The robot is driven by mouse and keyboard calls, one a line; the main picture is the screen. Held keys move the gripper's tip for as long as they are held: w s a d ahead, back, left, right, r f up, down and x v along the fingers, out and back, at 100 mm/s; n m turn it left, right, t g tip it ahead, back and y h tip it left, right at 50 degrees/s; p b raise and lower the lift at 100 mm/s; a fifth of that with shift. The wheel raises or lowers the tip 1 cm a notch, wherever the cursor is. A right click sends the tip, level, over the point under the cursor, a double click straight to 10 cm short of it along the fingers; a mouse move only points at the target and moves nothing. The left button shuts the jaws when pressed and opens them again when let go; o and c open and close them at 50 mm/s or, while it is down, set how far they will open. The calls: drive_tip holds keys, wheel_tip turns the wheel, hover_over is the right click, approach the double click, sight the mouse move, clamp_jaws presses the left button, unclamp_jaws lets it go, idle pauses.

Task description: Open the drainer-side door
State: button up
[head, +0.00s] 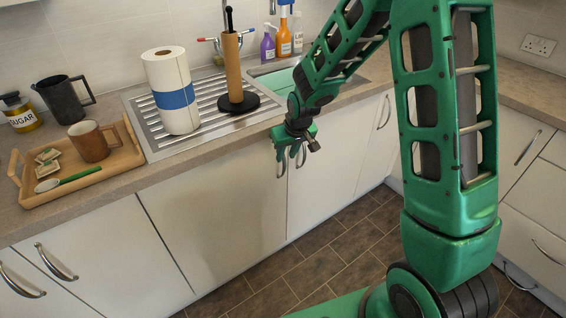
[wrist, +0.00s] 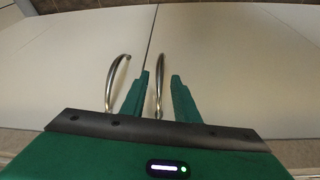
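The drainer-side door (head: 215,205) is the white cabinet front below the ribbed steel drainer (head: 215,100). It looks closed, flush with its neighbour. In the wrist view, this door (wrist: 235,60) lies right of the seam. Its curved metal handle (wrist: 158,88) stands between my gripper's two green fingers (wrist: 160,75). The fingers are apart, one on each side of the handle; I see no clear contact. In the head view, my gripper (head: 291,150) is at the upper corner of the door, partly covering the handles there.
The neighbouring door (head: 325,180) has its own handle (wrist: 116,80) just outside my left finger in the wrist view. The tiled floor (head: 300,270) in front is clear.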

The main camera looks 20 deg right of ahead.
sight(284, 162)
drive_tip(key=shift+x, duration=2.8)
drive_tip(key=shift+d, duration=0.1)
clamp_jaws()
